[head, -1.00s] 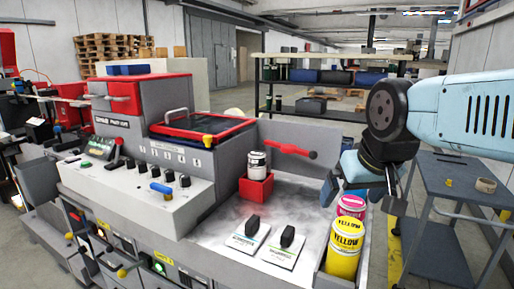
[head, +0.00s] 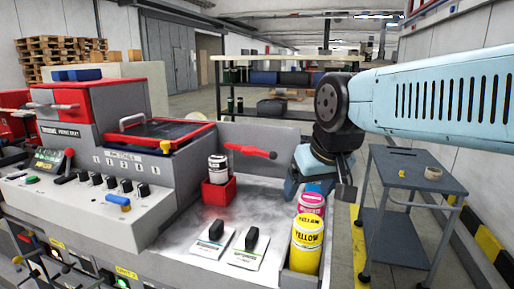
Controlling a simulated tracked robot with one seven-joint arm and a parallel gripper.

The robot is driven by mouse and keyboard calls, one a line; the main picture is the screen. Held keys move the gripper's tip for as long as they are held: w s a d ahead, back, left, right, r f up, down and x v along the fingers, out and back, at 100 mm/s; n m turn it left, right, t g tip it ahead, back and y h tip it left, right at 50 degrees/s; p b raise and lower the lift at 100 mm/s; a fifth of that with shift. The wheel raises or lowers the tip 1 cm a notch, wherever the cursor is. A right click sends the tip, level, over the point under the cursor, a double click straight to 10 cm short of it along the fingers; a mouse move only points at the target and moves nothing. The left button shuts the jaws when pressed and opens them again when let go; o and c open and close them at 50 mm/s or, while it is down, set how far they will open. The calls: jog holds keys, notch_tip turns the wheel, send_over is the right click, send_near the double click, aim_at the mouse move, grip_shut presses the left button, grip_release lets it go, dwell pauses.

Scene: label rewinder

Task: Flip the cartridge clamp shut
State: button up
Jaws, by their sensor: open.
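A white-and-black cartridge (head: 217,166) stands upright in a red holder (head: 219,192) on the machine's grey worktop. A red lever with a dark knob end (head: 250,151), which looks like the clamp handle, sticks out to the right behind the cartridge, roughly level. It does not appear to lie across the cartridge top. My gripper (head: 320,188) is open and empty, pointing down to the right of the lever. It hangs above and behind the pink and yellow cans, apart from the lever. Part of the gripper is hidden by my wrist.
A yellow can (head: 307,243) and a pink can (head: 311,204) stand in a tray at the worktop's right edge. Two black knobs on white plates (head: 230,242) lie in front of the holder. A grey cart (head: 416,172) stands at right. Worktop between holder and cans is clear.

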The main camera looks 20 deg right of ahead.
jog(key=shift+n+g+y, duration=0.5)
jog(key=shift+n+g, duration=0.1)
jog(key=shift+g, duration=0.2)
jog(key=w+r, duration=0.1)
jog(key=w, duration=0.1)
jog(key=w+r, duration=0.1)
jog(key=w, duration=0.1)
jog(key=w+d+r, duration=0.1)
jog(key=w+r, duration=0.1)
jog(key=shift+w, duration=0.3)
jog(key=c, duration=0.7)
jog(key=shift+n+g+y, duration=0.6)
jog(key=shift+n+y, duration=0.2)
jog(key=w+d+r, duration=0.1)
jog(key=w, duration=0.1)
jog(key=w+r, duration=0.1)
jog(key=w, duration=0.2)
jog(key=w+d+r, duration=0.1)
jog(key=w, duration=0.2)
jog(key=shift+d, duration=0.35)
grip_shut()
jog(key=w+d+n+y, duration=0.2)
jog(key=w+d, duration=0.3)
jog(key=w, duration=0.3)
jog(key=w+d+n+g+y, duration=0.1)
jog(key=w+d+n+y, duration=0.1)
jog(key=w+d, duration=0.4)
jog(key=shift+w+d+g, duration=0.2)
jog(key=shift+w+g, duration=0.1)
jog(key=shift+w, duration=0.9)
